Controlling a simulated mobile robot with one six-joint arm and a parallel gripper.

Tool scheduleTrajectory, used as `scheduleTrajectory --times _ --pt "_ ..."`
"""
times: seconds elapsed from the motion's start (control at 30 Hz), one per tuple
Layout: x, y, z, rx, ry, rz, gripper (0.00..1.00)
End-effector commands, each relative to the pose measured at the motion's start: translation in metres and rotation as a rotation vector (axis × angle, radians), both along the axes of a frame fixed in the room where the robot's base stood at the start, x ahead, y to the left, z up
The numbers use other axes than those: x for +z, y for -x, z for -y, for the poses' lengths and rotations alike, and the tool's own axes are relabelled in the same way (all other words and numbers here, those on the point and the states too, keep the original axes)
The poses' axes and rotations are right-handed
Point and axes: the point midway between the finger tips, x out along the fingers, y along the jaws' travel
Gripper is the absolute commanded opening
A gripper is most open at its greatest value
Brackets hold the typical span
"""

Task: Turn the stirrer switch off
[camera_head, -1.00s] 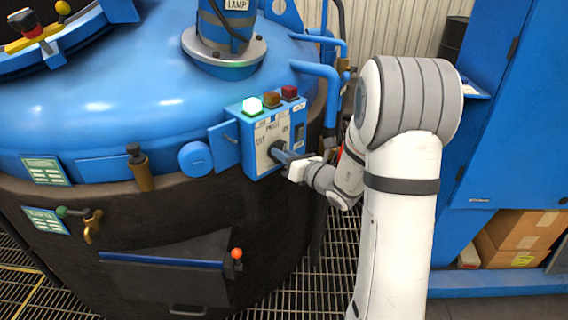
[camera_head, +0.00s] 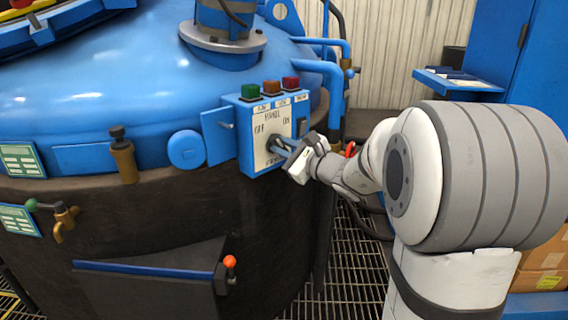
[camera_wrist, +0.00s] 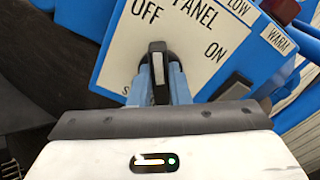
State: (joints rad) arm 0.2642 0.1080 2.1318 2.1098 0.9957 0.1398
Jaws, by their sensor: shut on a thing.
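The stirrer switch is a black knob with a pale stripe on a white plate (camera_head: 262,128), fixed to a blue control box on the furnace side. In the wrist view the knob (camera_wrist: 158,72) stands between my two blue fingers, and its stripe points toward the word OFF, away from ON. My gripper (camera_head: 280,146) is shut on the knob; in the wrist view its fingers (camera_wrist: 160,80) sit on both sides. In the head view my fingers hide most of the knob. The green lamp (camera_head: 250,91) on the box top looks dark, unlit.
An amber lamp (camera_head: 271,87) and a red lamp (camera_head: 290,83) stand beside the green one. A blue pipe (camera_head: 330,85) runs close to the right of the box. A brass valve (camera_head: 123,158) and a hatch with an orange-knobbed handle (camera_head: 229,268) are to the left.

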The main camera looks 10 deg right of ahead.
Motion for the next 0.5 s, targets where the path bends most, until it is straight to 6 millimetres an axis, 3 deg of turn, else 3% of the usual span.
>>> scheduleTrajectory --times 0.03,0.5 --pt "-0.0065 0.0005 -0.0003 0.001 0.028 0.018 0.00" --pt "-0.0023 0.0005 -0.0010 0.001 0.168 0.099 0.00"
